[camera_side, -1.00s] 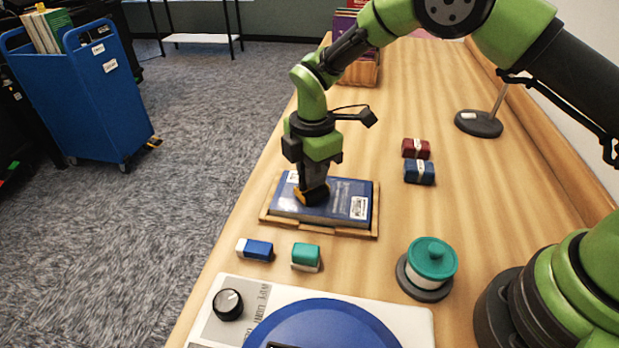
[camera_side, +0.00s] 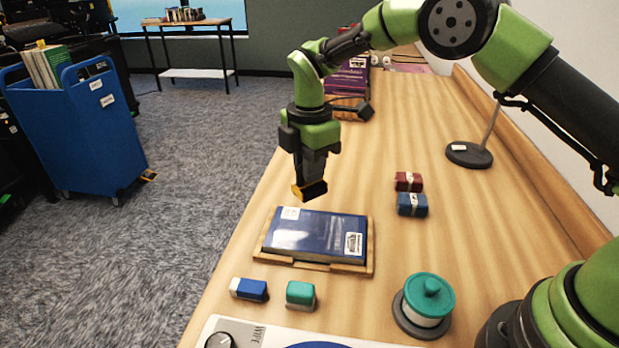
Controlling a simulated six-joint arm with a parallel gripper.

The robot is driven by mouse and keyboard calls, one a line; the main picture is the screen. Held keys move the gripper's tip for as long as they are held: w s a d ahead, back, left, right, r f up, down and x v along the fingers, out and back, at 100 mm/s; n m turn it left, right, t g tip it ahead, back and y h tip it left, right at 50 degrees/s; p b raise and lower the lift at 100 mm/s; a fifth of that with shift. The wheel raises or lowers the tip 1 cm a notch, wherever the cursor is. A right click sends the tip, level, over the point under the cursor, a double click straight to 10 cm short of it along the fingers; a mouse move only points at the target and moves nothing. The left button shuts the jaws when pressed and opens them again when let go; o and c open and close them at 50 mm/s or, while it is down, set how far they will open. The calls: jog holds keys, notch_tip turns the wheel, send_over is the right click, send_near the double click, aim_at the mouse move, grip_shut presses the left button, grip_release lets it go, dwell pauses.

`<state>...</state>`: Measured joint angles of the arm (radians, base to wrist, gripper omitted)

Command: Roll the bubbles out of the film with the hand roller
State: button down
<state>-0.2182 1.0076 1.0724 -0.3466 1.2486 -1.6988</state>
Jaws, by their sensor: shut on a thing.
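A blue book (camera_side: 318,237) lies flat in a shallow wooden tray (camera_side: 312,265) on the desk. Its cover looks glossy, with a white label near each end. Film and bubbles are too small to make out. My gripper (camera_side: 311,180) is shut on a small yellow and black tool, which I take for the hand roller (camera_side: 309,190). It hangs above the far edge of the book, apart from it. The jaws hide part of the tool.
A blue-and-white eraser (camera_side: 249,289) and a green block (camera_side: 300,295) lie in front of the tray. A green-lidded container (camera_side: 428,299) stands at front right. Red (camera_side: 408,181) and blue (camera_side: 412,204) bundles lie right of the tray.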

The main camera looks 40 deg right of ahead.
jog(key=shift+r, duration=0.95)
